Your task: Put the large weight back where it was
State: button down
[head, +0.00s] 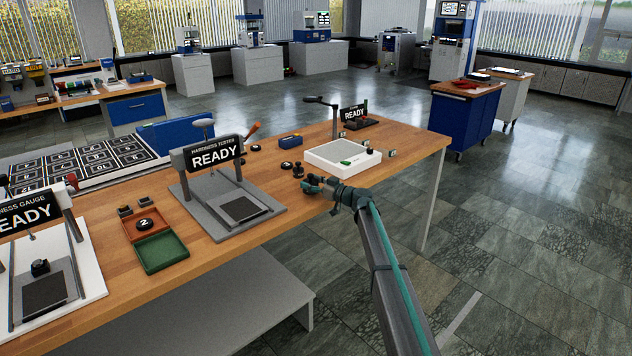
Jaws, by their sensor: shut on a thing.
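My gripper (309,186) is low over the front edge of the wooden bench, in front of the white tray. It is shut on a small dark thing that looks like the large weight, mostly covered by the fingers. I cannot tell whether that thing touches the bench. A dark knobbed weight (298,170) shows just behind the fingers. A flat black disc (287,168) lies to its left, and another black disc (255,147) lies further back.
The hardness tester (228,199) stands left of my gripper. A white tray (343,158) with a green piece is to the right, behind it a small READY display (353,112). Green (161,252) and brown (150,225) trays lie at left. The wooden bench (412,147) is bare at its right end.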

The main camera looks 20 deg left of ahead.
jog(key=shift+w+a+f+p, duration=0.15)
jog(key=shift+a+f, duration=0.15)
jog(key=shift+a, duration=0.25)
jog(key=shift+w+a+f+p, duration=0.15)
jog(key=shift+a+f, duration=0.1)
jog(key=shift+a, duration=0.25)
jog(key=shift+a+f, duration=0.1)
jog(key=shift+f, duration=0.2)
jog(key=shift+f, duration=0.1)
jog(key=shift+c, duration=1.2)
grip_release()
